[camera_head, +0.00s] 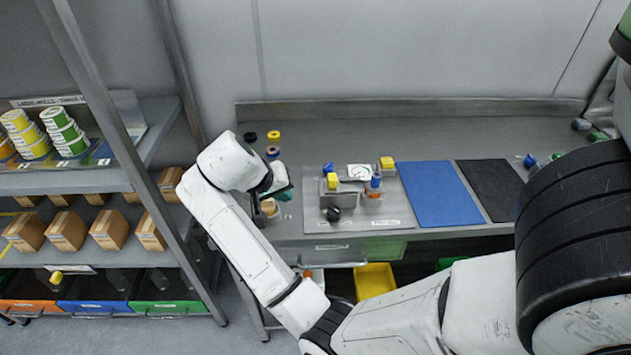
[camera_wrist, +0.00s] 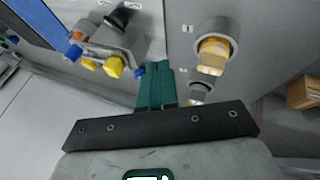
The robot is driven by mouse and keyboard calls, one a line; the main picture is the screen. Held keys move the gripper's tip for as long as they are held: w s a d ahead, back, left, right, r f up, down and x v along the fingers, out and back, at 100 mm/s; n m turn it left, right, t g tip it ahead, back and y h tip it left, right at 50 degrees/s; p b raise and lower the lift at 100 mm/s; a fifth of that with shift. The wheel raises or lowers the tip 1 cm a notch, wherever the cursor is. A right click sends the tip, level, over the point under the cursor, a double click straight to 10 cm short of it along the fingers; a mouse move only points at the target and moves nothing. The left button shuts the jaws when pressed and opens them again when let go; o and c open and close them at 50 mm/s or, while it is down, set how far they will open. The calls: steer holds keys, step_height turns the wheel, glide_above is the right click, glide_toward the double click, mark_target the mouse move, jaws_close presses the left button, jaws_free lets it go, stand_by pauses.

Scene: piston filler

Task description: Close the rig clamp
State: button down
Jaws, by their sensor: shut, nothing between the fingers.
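The rig (camera_head: 345,187) is a metal bracket on a grey plate, with yellow, blue and orange fittings and a black knob (camera_head: 333,213) at its front. I cannot tell which part is the clamp. In the wrist view the rig (camera_wrist: 118,38) is at the upper left, with yellow and blue caps and a black knob (camera_wrist: 117,19). My gripper (camera_head: 284,191) is left of the rig, apart from it. Its teal fingers (camera_wrist: 160,72) are together and empty in the wrist view. My wrist hides part of the bench in the head view.
Right of the fingers are a brass hex piece in a grey round holder (camera_wrist: 214,50) and a grey hex piece (camera_wrist: 200,92). A blue mat (camera_head: 440,194) and black mat (camera_head: 493,187) lie right of the rig. A shelf with boxes (camera_head: 66,230) stands left. A yellow bin (camera_head: 375,280) is under the bench.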

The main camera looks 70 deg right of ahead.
steer(key=w+d+r+m+g, duration=0.1)
steer(key=w+d+r+m, duration=0.15)
steer(key=r, duration=0.25)
glide_toward(326, 182)
step_height(326, 182, down, 3)
steer(key=w, duration=0.3)
steer(key=shift+m+g, duration=0.3)
steer(key=shift+m, duration=0.05)
steer(key=shift+s+d+f+p, duration=0.25)
steer(key=shift+s+d, duration=0.15)
steer(key=shift+s, duration=0.3)
steer(key=shift+s+d+f+p, duration=0.15)
steer(key=shift+s+d+p, duration=0.2)
steer(key=shift+s, duration=0.35)
steer(key=shift+s+d+f+p, duration=0.2)
steer(key=shift+s+d, duration=0.2)
steer(key=shift+s, duration=0.3)
steer(key=shift+d, duration=0.1)
